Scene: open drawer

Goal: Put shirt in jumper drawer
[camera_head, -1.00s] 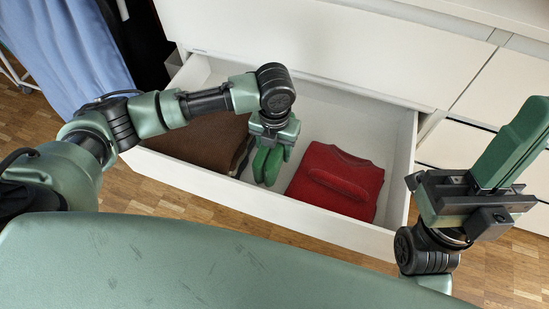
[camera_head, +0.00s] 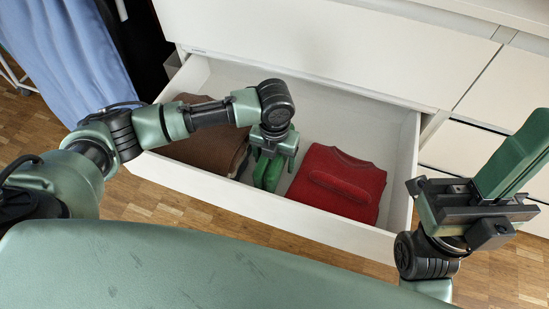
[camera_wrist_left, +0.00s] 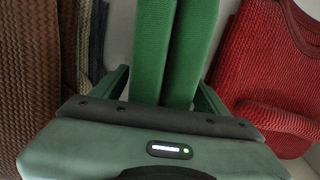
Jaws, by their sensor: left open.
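The open white drawer (camera_head: 290,222) holds folded garments. A red folded knit garment (camera_head: 345,180) lies flat on its right side; it also shows in the left wrist view (camera_wrist_left: 265,60). A brown folded knit garment (camera_head: 205,150) lies on the left, with dark and striped cloth beside it (camera_wrist_left: 90,40). I cannot tell which garment is the shirt. My left gripper (camera_head: 268,172) points down into the drawer between the brown and red garments. Its green fingers (camera_wrist_left: 168,50) are open by a narrow gap and hold nothing. My right gripper (camera_head: 518,155) is raised at the right, outside the drawer.
Closed white drawers (camera_head: 500,85) stand behind and to the right. Blue cloth (camera_head: 70,55) hangs at the upper left. The wooden floor (camera_head: 160,205) is bare in front of the drawer. Drawer floor shows behind my left gripper and the red garment.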

